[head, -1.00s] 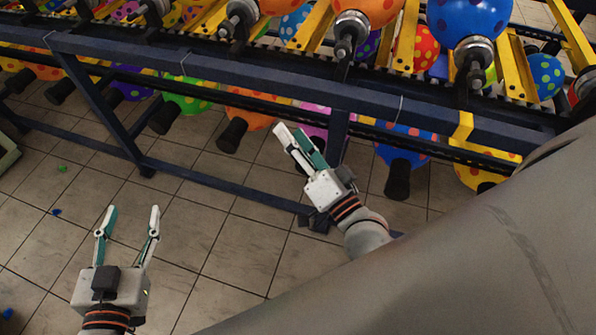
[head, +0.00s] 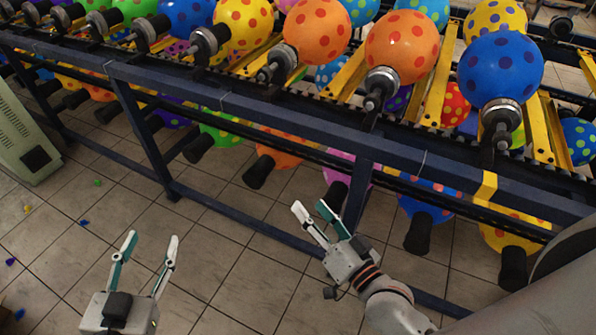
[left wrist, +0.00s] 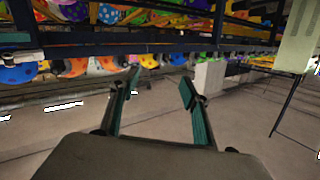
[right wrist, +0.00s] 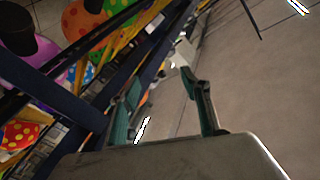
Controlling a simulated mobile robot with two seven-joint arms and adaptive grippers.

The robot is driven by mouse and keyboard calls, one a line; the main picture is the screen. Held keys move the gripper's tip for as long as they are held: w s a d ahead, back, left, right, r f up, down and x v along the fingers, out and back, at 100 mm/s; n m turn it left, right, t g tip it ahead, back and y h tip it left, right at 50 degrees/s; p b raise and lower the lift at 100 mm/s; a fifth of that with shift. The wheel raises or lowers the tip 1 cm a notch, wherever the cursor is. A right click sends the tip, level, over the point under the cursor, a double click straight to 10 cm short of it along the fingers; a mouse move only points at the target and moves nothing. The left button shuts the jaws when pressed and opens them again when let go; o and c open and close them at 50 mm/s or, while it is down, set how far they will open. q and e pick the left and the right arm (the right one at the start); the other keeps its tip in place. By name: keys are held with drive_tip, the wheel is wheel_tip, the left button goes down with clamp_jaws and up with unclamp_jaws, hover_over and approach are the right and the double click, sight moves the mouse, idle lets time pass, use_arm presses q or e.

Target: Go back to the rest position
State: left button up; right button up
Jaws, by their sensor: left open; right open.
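My left gripper (head: 151,254) is open and empty over the tiled floor at the lower left of the head view. Its two fingers also show in the left wrist view (left wrist: 158,84), spread with nothing between them. My right gripper (head: 312,210) is open and empty in front of the machine's lower rail. Its spread fingers show in the right wrist view (right wrist: 158,84), close to the dark blue frame in the picture. I cannot tell whether it touches the frame.
A balloon machine with a dark blue rail (head: 270,115) crosses the view. An orange balloon (head: 402,47) and a blue balloon (head: 500,68) sit on its top row, with more hanging below. A pale green cabinet (head: 25,140) stands at left. The tiled floor (head: 215,250) is mostly clear.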

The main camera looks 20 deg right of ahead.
use_arm(q)
drive_tip(key=shift+f, duration=0.1)
drive_tip(key=s+a+f+g, duration=0.1)
drive_tip(key=s+f, duration=0.2)
drive_tip(key=f, duration=0.5)
drive_tip(key=s+a+f+g+y+p, duration=0.1)
drive_tip(key=s+f+g, duration=0.1)
drive_tip(key=s+f, duration=0.2)
drive_tip(key=s+a+f+n+g+y+p, duration=0.1)
drive_tip(key=s+f+g, duration=0.1)
drive_tip(key=f, duration=0.9)
drive_tip(key=shift+s+a+f, duration=0.2)
drive_tip(key=shift+s+f, duration=0.1)
drive_tip(key=shift+s, duration=0.35)
use_arm(e)
drive_tip(key=s+d+f+n+g+h, duration=0.1)
drive_tip(key=s+f+n+g, duration=0.2)
drive_tip(key=s+f, duration=0.3)
drive_tip(key=s+d+f+n+g, duration=0.1)
drive_tip(key=s+f+n+g, duration=0.3)
drive_tip(key=f, duration=0.8)
drive_tip(key=shift+s+d+n+h, duration=0.4)
drive_tip(key=shift+s+n, duration=0.2)
drive_tip(key=shift+s, duration=0.5)
